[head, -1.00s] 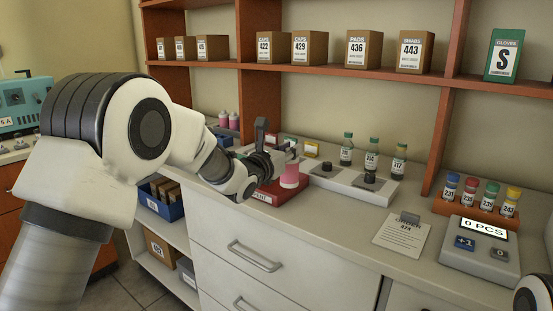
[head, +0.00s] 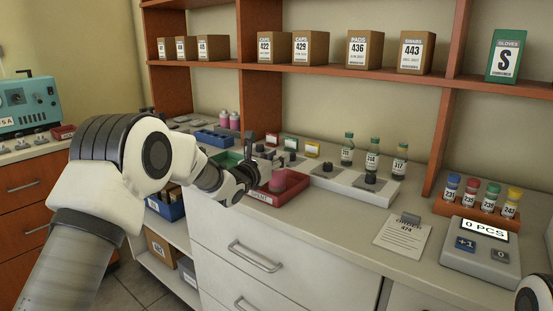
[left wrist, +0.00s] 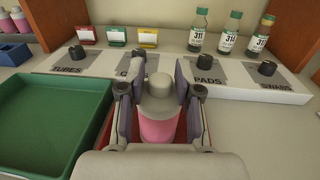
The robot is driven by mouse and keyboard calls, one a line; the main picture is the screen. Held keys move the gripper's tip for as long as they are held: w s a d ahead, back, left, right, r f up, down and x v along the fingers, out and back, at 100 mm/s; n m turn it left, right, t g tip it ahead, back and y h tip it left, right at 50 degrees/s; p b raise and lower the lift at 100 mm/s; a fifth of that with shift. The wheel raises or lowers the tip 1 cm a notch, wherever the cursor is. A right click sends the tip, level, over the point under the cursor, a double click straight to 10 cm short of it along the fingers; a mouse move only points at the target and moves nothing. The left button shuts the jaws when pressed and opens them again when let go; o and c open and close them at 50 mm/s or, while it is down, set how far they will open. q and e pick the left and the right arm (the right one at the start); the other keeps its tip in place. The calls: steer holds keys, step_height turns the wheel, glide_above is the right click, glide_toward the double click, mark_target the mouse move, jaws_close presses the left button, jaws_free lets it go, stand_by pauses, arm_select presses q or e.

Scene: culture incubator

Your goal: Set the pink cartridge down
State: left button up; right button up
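The pink cartridge (head: 279,182), with a grey cap, stands upright, low within the red tray (head: 262,197) on the counter. In the left wrist view the pink cartridge (left wrist: 158,130) is between the two fingers of my left gripper (left wrist: 159,100), which flank it closely and appear to touch its sides. My left gripper (head: 266,160) also shows in the head view, just over the tray's left part. The cartridge's base is hidden, so contact with the tray floor cannot be seen. My right gripper is out of view.
A green tray (left wrist: 50,125) lies left of the red one. A panel with knobs and labels (left wrist: 205,72) stands behind, with green-capped bottles (head: 371,155). A paper sheet (head: 402,236) and a counting scale (head: 480,246) are on the right. The counter between is clear.

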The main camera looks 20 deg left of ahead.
arm_select(q)
steer(key=shift+r, duration=0.2)
steer(key=b+v, duration=0.3)
steer(key=v, duration=0.9)
